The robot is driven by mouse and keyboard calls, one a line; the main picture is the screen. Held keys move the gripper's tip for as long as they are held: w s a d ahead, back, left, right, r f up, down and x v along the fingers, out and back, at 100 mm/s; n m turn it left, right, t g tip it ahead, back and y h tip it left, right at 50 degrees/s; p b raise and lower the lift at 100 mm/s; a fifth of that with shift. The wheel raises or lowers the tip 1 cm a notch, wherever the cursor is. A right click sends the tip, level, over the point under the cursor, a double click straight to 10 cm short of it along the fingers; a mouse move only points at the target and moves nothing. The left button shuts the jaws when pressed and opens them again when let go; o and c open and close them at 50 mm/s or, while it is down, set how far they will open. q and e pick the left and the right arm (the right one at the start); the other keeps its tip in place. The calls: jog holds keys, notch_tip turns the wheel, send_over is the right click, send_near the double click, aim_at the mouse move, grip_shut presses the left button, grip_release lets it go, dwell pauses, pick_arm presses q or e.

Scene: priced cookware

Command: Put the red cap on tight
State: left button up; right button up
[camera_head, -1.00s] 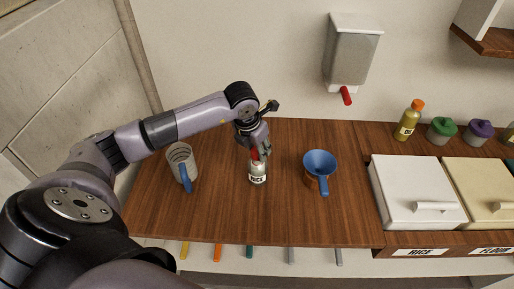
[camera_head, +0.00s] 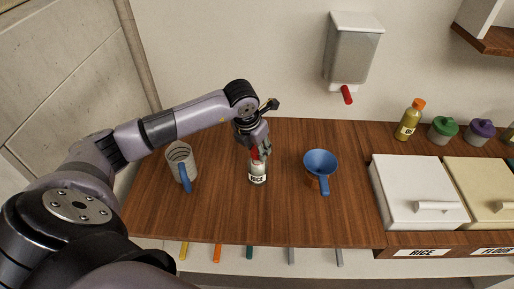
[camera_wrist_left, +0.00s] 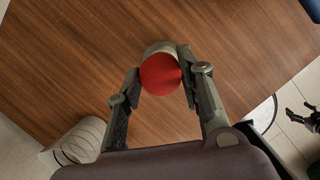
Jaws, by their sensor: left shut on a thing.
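The red cap (camera_wrist_left: 161,74) sits between the two fingers of my left gripper (camera_wrist_left: 158,80) in the left wrist view. The gripper is shut on the red cap, which shows as a sliver of red between the fingers in the head view (camera_head: 254,154). The cap is at the mouth of the bottle; whether its thread is seated cannot be told.
A measuring jug with a blue handle (camera_head: 185,178) stands to the left of the bottle, and a blue funnel (camera_head: 320,164) to the right. A white bin labelled RICE (camera_head: 405,180) is farther right. A dispenser (camera_head: 353,55) hangs on the wall. The counter in front is clear.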

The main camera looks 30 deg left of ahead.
dwell(0.8)
pick_arm(q)
jog(key=shift+f+b, duration=0.5)
jog(key=shift+b, duration=0.4)
